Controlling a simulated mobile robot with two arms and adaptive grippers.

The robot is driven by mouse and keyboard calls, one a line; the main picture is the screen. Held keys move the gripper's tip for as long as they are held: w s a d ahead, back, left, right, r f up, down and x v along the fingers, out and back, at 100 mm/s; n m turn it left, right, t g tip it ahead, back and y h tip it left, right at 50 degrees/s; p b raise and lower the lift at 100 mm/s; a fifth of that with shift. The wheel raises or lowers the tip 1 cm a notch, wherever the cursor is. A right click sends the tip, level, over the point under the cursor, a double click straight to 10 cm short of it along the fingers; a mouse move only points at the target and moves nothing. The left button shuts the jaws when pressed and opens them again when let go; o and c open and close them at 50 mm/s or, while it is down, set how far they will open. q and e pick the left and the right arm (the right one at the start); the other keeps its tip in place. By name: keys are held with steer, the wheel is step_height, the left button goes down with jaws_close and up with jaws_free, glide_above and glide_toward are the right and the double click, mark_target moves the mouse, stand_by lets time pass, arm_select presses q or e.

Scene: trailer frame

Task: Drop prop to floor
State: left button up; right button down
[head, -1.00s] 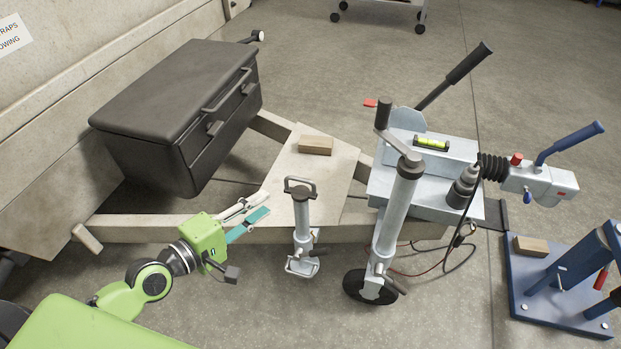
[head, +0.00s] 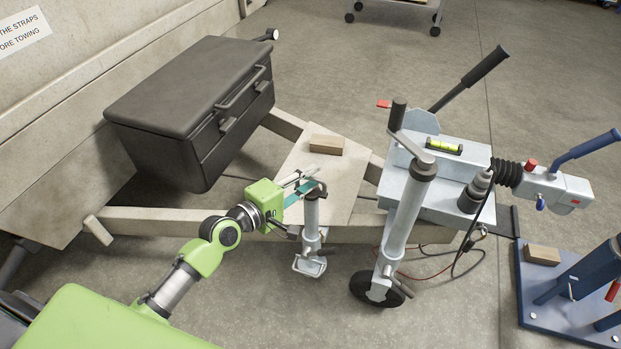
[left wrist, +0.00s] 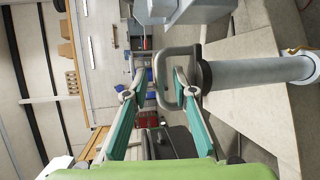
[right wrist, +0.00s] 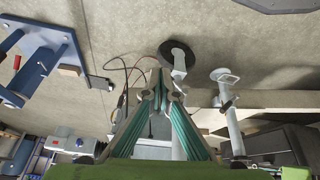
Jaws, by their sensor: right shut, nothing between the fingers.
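The prop (head: 312,222) is a grey upright tube with a loop handle on top and a flat foot low down, at the front beam of the trailer frame. I cannot tell whether its foot touches the floor. My left gripper (head: 307,185) is beside the handle at the top of the prop. In the left wrist view the fingers (left wrist: 158,85) are spread, with the handle loop (left wrist: 163,62) close to the right finger; it does not look gripped. The prop also shows in the right wrist view (right wrist: 233,125). My right gripper (right wrist: 163,88) is shut and empty there.
The jockey wheel stand (head: 408,220) rises just right of the prop, with a cable behind it. A black toolbox (head: 195,110) sits on the frame at left. A wooden block (head: 326,145) lies on the frame plate. A blue stand (head: 570,290) is at right. Floor in front is clear.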

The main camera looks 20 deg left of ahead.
arm_select(q)
steer(key=shift+w+d, duration=0.15)
steer(key=shift+w, duration=0.2)
arm_select(e)
steer(key=shift+w+a, duration=0.1)
steer(key=shift+w, duration=0.2)
arm_select(q)
jaws_close()
steer(key=shift+f, duration=0.15)
